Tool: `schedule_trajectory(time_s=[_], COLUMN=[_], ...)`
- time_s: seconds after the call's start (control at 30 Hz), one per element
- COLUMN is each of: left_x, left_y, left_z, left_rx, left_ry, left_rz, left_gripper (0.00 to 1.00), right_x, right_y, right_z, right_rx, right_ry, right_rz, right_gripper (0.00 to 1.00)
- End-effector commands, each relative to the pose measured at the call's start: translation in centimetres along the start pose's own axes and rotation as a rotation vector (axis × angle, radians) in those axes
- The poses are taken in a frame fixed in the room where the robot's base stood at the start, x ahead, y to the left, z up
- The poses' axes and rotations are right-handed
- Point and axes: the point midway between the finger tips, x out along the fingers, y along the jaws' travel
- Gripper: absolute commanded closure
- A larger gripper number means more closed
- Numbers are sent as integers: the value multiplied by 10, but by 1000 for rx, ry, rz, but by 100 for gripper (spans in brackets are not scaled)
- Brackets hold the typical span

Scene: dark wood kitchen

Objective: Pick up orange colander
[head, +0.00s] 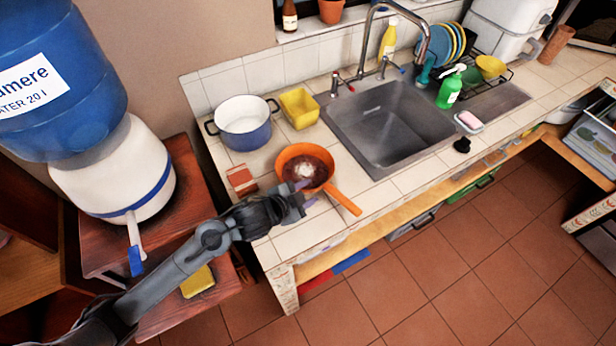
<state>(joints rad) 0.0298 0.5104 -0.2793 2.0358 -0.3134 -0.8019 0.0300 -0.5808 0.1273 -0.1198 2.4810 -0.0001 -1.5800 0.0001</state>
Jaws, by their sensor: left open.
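The orange colander (286,157) is a round, pan-like vessel with a dark inside, a pale patch in its middle and a long orange handle pointing to the lower right. It sits on the tiled counter left of the sink. My left gripper (308,192) is open at the colander's near rim, just left of the handle. It looks empty, and I cannot tell whether it touches the rim. The gripper and wrist hide a little of the near side. My right gripper is not in view.
A blue-and-white pot (242,127), a yellow container (299,108) and a reddish box (241,180) stand close to the colander. The steel sink (384,124) lies to its right. The counter's front edge (325,235) is nearby.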

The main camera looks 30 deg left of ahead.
Motion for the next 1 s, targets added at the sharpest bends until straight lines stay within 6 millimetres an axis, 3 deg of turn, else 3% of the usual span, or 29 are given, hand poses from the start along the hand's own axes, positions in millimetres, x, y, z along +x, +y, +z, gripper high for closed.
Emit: schedule_trajectory(time_s=[0.3,0.67,0.93,1.0], left_x=[39,46,46,46], left_y=[-3,-3,-3,-3], left_z=[0,-1,0,0], left_rx=[-2,-1,-1,-1], left_ry=[1,0,0,-1], left_rz=[-1,0,0,0], left_gripper=[58,58,98,100], right_x=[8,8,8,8], right_y=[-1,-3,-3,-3], right_z=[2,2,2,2], right_rx=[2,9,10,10], right_ry=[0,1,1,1], right_rz=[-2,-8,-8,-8], right_gripper=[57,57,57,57])
